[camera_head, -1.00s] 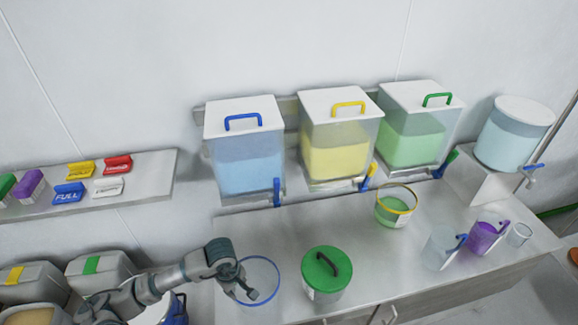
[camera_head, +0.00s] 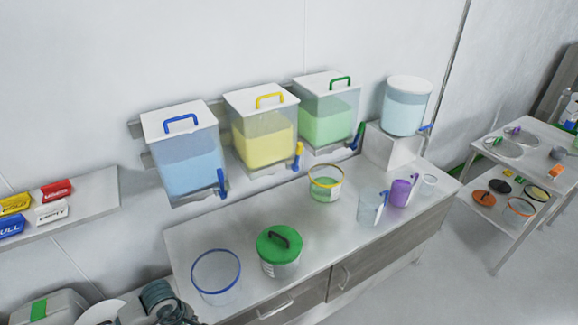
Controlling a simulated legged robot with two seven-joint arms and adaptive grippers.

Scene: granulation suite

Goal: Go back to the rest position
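My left arm (camera_head: 160,300) shows only as a grey link at the bottom left edge of the head view. Its gripper fingers cannot be made out. My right gripper is not in the picture. A clear container with a blue rim (camera_head: 216,277) stands open on the counter (camera_head: 235,230), just right of my arm and apart from it. A green-lidded container (camera_head: 279,250) stands to its right. An open yellow-rimmed container (camera_head: 324,186) with green contents stands farther back.
Blue (camera_head: 188,165), yellow (camera_head: 263,137) and green (camera_head: 329,120) dispensers hang on the wall. A round tank (camera_head: 406,107) stands on a white block. Clear (camera_head: 369,208) and purple (camera_head: 401,193) jugs sit at the counter's right. A trolley (camera_head: 500,203) stands far right, with open floor before it.

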